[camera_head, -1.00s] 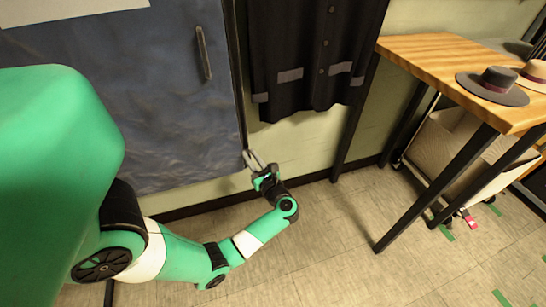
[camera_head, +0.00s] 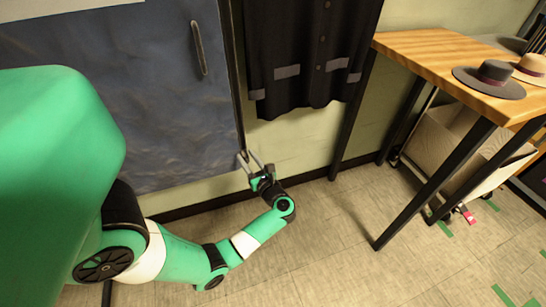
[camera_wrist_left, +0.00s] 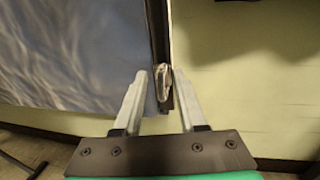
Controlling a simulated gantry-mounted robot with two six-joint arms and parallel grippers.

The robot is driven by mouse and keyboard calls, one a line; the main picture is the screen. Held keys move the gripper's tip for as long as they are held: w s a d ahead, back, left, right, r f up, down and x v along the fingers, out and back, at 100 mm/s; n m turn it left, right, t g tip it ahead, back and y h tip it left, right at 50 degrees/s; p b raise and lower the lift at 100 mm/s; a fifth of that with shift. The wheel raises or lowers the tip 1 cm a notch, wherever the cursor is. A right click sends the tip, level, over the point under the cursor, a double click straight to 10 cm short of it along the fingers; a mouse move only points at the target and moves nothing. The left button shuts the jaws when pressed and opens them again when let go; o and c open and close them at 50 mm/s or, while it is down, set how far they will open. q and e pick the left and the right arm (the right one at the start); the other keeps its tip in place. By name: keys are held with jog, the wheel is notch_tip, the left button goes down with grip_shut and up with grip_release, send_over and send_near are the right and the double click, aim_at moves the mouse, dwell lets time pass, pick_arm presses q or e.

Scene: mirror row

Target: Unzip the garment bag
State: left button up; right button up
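The garment bag (camera_head: 110,90) is a large dark blue-grey, wrinkled sheet hanging at the left, with a dark strip down its right edge. In the left wrist view the bag (camera_wrist_left: 70,55) fills the upper left. A small metallic zipper pull (camera_wrist_left: 164,84) shows on the dark strip near its lower end. My left gripper (camera_head: 252,158) is at the bag's lower right corner. In the left wrist view its fingers (camera_wrist_left: 163,103) are open, one on each side of the pull, with gaps showing. Whether the pull lies at fingertip depth I cannot tell. My right gripper is not in view.
A dark buttoned coat (camera_head: 305,60) hangs right of the bag. A wooden table (camera_head: 440,62) with black legs bears a grey hat (camera_head: 489,80) and a tan hat (camera_head: 532,68). A long slim handle (camera_head: 199,48) is on the bag's front. Floor in front is clear.

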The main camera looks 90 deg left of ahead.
pick_arm(q)
jog(key=p+v, duration=0.2)
jog(key=v, duration=0.9)
jog(key=shift+d, duration=0.3)
jog(key=shift+w, duration=0.1)
